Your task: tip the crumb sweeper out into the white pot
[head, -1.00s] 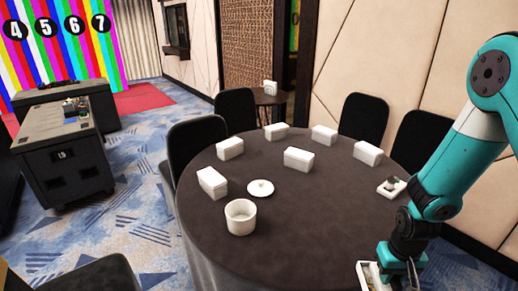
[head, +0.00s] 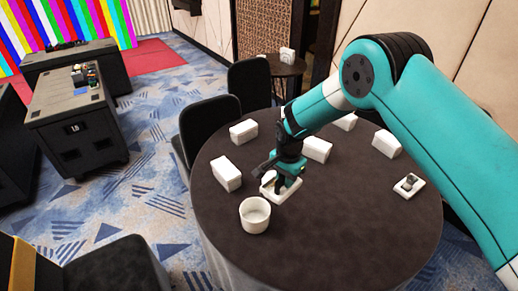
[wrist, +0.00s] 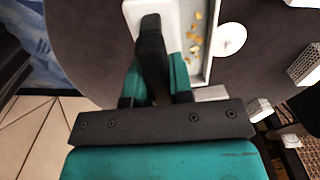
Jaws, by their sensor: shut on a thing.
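My gripper (head: 284,183) is shut on the crumb sweeper (head: 290,191), a shallow white tray. In the wrist view the sweeper (wrist: 209,62) has yellowish crumbs (wrist: 196,33) lying in it, and the gripper's dark finger covers part of it. The sweeper looks roughly level, above the table. The white pot (head: 255,217) stands upright and uncovered on the table, just left of and nearer than the sweeper in the head view.
The round table (head: 330,240) has a dark cloth. Several white boxes (head: 227,174) stand around its far side. A small white tray with an object (head: 409,185) is at the right. Black chairs (head: 205,122) ring the table. The table's near right is clear.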

